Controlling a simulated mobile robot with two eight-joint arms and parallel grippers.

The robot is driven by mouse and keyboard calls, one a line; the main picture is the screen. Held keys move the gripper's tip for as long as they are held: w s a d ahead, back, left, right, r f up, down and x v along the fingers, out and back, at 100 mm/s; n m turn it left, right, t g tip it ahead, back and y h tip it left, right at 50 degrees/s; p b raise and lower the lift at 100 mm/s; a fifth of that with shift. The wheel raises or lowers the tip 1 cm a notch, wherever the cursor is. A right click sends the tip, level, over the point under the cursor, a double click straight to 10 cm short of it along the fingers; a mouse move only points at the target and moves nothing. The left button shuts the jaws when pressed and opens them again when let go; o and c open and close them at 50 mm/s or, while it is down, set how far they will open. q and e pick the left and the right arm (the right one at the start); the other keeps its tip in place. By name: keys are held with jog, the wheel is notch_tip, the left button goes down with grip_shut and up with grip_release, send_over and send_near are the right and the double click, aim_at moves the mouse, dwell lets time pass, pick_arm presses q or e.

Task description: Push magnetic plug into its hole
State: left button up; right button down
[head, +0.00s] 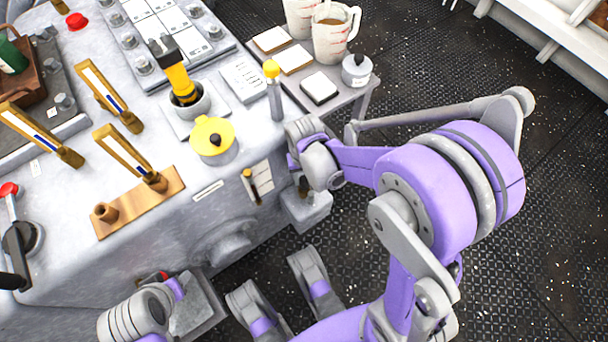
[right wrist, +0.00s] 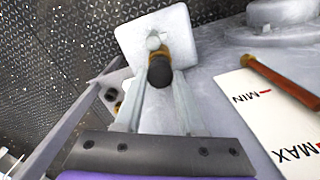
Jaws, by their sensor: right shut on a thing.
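The plug shows in the right wrist view as a dark round knob (right wrist: 159,71) with a brass part behind it. My right gripper (right wrist: 158,62) has its pale fingers on either side of the plug and is shut on it. Behind the plug is a square pale grey plate (right wrist: 137,38) on the console's side; its hole cannot be made out. In the head view my right gripper (head: 304,186) is at the console's right side, largely hidden by my arm, above a grey block (head: 306,214). I cannot tell whether the plug touches the plate. No left gripper jaws show.
A MIN/MAX gauge card (right wrist: 275,115) is close beside the gripper. The console top holds a yellow-lidded pot (head: 213,138), a yellow-handled lever (head: 178,80) and a yellow-topped post (head: 273,92). A side shelf carries measuring jugs (head: 331,38). Open deck (head: 410,60) lies right.

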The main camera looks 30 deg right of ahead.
jog(key=shift+f+b, duration=0.5)
jog(key=shift+f, duration=0.15)
jog(key=shift+c, duration=2.1)
grip_release()
notch_tip(320, 180, up, 11)
jog(key=p, duration=0.4)
